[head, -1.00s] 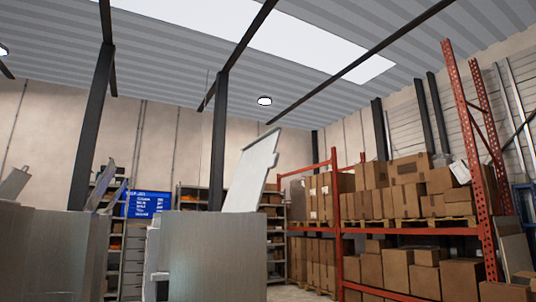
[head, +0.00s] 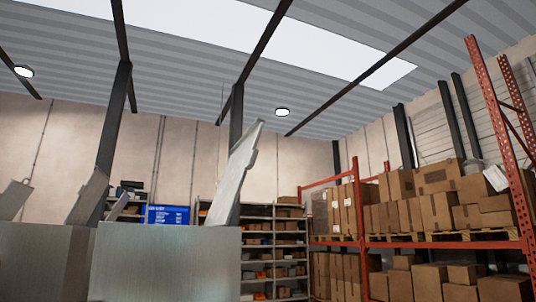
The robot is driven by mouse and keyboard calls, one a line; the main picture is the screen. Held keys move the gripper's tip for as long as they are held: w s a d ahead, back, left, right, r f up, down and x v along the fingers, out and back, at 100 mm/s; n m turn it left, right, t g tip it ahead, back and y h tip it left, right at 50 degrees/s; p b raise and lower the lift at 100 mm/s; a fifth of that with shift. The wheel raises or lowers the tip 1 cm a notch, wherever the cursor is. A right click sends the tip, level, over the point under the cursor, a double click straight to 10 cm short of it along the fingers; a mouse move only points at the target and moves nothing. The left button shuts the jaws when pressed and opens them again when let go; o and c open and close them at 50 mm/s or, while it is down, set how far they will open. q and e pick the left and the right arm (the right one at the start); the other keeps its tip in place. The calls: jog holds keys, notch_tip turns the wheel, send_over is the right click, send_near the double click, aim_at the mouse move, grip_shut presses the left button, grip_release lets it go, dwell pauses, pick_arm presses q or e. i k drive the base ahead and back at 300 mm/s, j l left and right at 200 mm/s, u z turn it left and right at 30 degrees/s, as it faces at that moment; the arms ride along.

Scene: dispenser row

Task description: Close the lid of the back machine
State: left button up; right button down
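Grey metal dispenser machines stand in a row at the lower left of the head view. The nearest large machine (head: 165,262) has a tall pale lid (head: 235,175) raised steeply at its right end. A second machine (head: 40,262) stands to its left. A tilted raised lid (head: 88,195) shows above it, and another lid (head: 14,198) stands up at the far left edge. A smaller slanted panel (head: 117,207) shows between the machines. I cannot tell which machine is the back one. Neither of my grippers is in view.
A blue sign (head: 167,215) and grey shelving (head: 272,250) with small boxes stand behind the machines. An orange pallet rack (head: 440,243) full of cardboard boxes (head: 405,215) fills the right. Dark posts (head: 110,145) rise nearby. The floor is out of view.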

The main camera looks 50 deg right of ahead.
aim_at(243, 153)
jog(key=l, duration=1.65)
